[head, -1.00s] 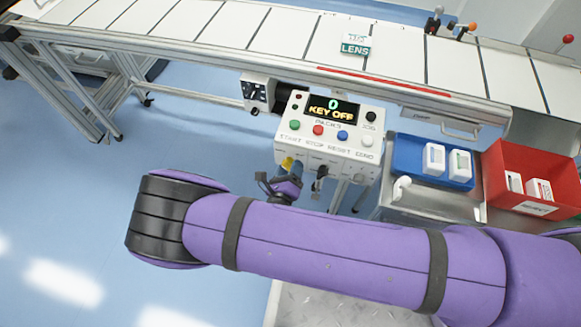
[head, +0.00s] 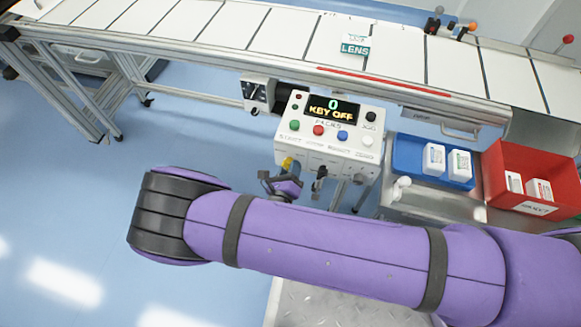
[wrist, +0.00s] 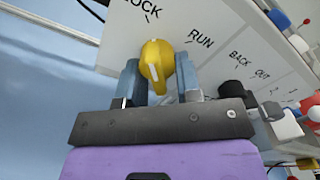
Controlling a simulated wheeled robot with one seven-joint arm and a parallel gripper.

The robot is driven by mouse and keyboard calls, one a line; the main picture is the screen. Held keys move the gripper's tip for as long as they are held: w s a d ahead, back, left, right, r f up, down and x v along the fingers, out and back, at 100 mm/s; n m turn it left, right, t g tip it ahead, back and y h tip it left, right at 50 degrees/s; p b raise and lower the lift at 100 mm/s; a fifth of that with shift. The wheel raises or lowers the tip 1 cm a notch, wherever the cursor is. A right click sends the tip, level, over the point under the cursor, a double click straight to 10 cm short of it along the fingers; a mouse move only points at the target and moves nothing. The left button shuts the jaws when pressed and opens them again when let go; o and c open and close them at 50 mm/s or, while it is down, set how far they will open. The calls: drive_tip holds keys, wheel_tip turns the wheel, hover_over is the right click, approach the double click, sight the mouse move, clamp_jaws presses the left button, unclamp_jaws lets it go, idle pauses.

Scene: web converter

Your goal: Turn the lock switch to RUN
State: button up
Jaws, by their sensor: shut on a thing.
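The yellow lock switch (wrist: 156,62) sits on the front face of the white control box, between the LOCK and RUN labels in the wrist view. It also shows as a small yellow spot in the head view (head: 287,163). My gripper (wrist: 158,75) has its two blue-grey fingers on either side of the switch knob and is shut on it. In the head view my gripper (head: 282,182) is at the lower left of the box, partly hidden by my purple arm. A pale mark shows on the knob; which label it points to is hard to tell.
The control box (head: 330,130) has a display (head: 334,109) reading "0" and "KEY OFF", with coloured buttons below. Blue (head: 405,150) and red bins stand right. Floor at left is clear.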

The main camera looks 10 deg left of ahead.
drive_tip(key=m, duration=0.4)
drive_tip(key=shift+a+f, duration=0.15)
drive_tip(key=shift+a, duration=0.05)
drive_tip(key=m, duration=0.4)
drive_tip(key=shift+a+m, duration=0.25)
drive_tip(key=shift+m, duration=0.05)
drive_tip(key=m, duration=0.4)
drive_tip(key=shift+a+m, duration=0.25)
drive_tip(key=shift+m, duration=0.05)
drive_tip(key=shift+a+m, duration=0.15)
drive_tip(key=shift+m, duration=1.65)
drive_tip(key=o, duration=0.9)
